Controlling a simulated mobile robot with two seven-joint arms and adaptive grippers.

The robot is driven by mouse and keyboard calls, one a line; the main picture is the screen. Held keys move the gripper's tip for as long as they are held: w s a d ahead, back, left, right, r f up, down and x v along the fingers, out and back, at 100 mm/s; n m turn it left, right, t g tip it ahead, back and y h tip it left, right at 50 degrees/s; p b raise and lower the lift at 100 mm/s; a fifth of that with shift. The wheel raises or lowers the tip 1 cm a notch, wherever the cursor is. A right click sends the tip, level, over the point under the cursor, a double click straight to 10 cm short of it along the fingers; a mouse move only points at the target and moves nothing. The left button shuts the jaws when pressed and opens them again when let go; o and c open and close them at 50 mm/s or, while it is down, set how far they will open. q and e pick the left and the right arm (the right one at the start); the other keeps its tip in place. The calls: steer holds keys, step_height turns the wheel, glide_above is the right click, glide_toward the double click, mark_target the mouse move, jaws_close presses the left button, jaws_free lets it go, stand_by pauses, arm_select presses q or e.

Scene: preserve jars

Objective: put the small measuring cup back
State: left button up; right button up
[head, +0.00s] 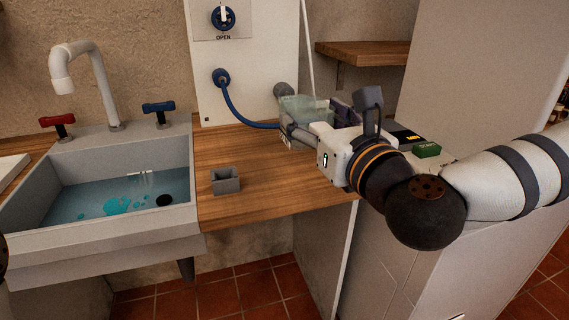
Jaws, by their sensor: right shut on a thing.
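My right gripper (297,128) reaches in from the right over the far right part of the counter, its fingers pointing left. It is shut on a pale, see-through greenish container (303,106), which seems to be the small measuring cup, though the fingers and wrist cover part of it. Whether it touches the counter I cannot tell. A small grey open-topped square holder (226,182) stands upright on the counter, left of the gripper and apart from it. My left gripper is not in view.
A sink (110,208) with bluish water is at the left, with a white tap (90,75). A white panel (255,70) with a blue hose stands behind the wooden counter (270,190). A green box (427,149) is right of my wrist. The counter's front middle is clear.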

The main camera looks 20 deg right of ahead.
steer(key=shift+g, duration=0.3)
steer(key=f, duration=0.1)
steer(key=w+f+b, duration=0.2)
steer(key=f, duration=0.1)
steer(key=shift+f, duration=0.1)
steer(key=w+f, duration=0.2)
steer(key=w, duration=0.1)
steer(key=w+f+b, duration=0.1)
steer(key=w, duration=0.3)
steer(key=w+f, duration=0.2)
steer(key=w, duration=0.1)
steer(key=shift+w+a+f, duration=0.2)
steer(key=shift+w+f, duration=0.1)
steer(key=shift+f, duration=0.05)
steer(key=f, duration=0.1)
steer(key=f+b, duration=0.1)
steer(key=f, duration=0.1)
steer(key=shift+w+f, duration=0.3)
steer(key=shift+w, duration=0.1)
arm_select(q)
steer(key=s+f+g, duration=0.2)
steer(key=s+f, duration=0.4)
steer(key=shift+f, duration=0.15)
